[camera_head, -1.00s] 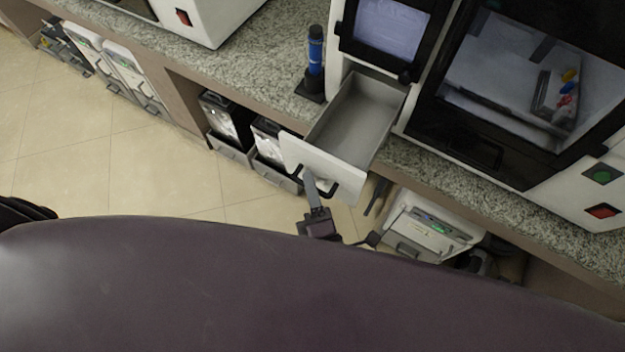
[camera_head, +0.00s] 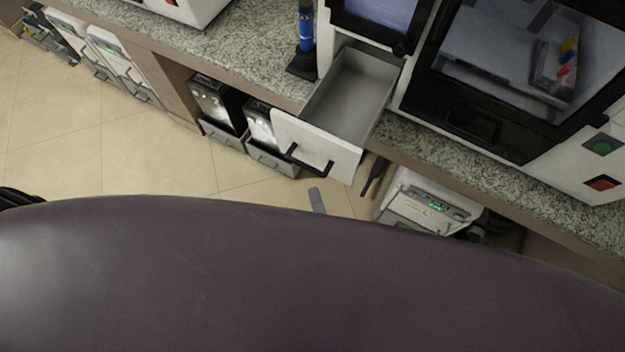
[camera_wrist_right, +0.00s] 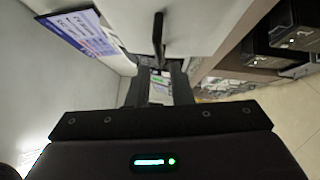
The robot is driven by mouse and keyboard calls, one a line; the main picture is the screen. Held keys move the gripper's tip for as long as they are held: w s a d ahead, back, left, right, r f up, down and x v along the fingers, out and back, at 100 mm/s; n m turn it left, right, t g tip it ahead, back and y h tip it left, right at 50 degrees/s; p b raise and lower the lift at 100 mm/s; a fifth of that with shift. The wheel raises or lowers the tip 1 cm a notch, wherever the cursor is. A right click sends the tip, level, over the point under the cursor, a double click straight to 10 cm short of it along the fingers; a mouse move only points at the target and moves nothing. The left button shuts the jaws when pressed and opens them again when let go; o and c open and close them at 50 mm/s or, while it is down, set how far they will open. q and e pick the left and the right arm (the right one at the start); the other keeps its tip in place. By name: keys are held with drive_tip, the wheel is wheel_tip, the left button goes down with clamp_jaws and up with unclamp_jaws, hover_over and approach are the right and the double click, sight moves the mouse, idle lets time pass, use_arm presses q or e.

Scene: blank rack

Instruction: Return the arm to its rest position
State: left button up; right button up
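My right gripper (camera_head: 317,200) shows in the head view only as a grey fingertip above the edge of my purple body, below the open drawer's front; the rest is hidden. In the right wrist view my right gripper (camera_wrist_right: 160,78) has two dark fingers apart, with nothing held between them. A dark bar, apparently a handle (camera_wrist_right: 158,35), shows beyond the fingers, against a pale surface. The drawer (camera_head: 335,105) is pulled out, looks empty, and its white front has a black handle (camera_head: 310,160). My left gripper is not in view; only a black ridged part shows at the far left.
A speckled counter (camera_head: 240,55) carries white machines and a blue cylinder (camera_head: 306,30) on a black stand. Boxes (camera_head: 215,105) and another machine (camera_head: 425,205) stand under it. The tiled floor (camera_head: 100,150) at left is clear.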

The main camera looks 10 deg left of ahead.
drive_tip(key=shift+s, duration=0.1)
idle(0.5)
drive_tip(key=w+d+f+m+g+h, duration=0.1)
drive_tip(key=w+d+f+m+g, duration=0.15)
drive_tip(key=f, duration=0.65)
drive_tip(key=w+d+f+m+g+h, duration=0.2)
drive_tip(key=d+f, duration=0.2)
drive_tip(key=f, duration=0.6)
drive_tip(key=s+d+f+m+g+h, duration=0.1)
drive_tip(key=d+f+m+g+h, duration=0.15)
drive_tip(key=d+f, duration=0.4)
drive_tip(key=s+d+f+m+g+h, duration=0.1)
drive_tip(key=d+f+m, duration=0.3)
drive_tip(key=f, duration=0.5)
drive_tip(key=s+d+f+m+g+h, duration=0.1)
drive_tip(key=s+d+f+m+g, duration=0.3)
drive_tip(key=s, duration=0.5)
drive_tip(key=s+d+f+m+g+h, duration=0.1)
drive_tip(key=s+d+f+m+g, duration=0.3)
drive_tip(key=s+f+m, duration=0.3)
wheel_tip(320, 180, down, 2)
drive_tip(key=shift+s+d+m, duration=0.3)
drive_tip(key=shift+s+d, duration=0.25)
drive_tip(key=shift+s, duration=0.65)
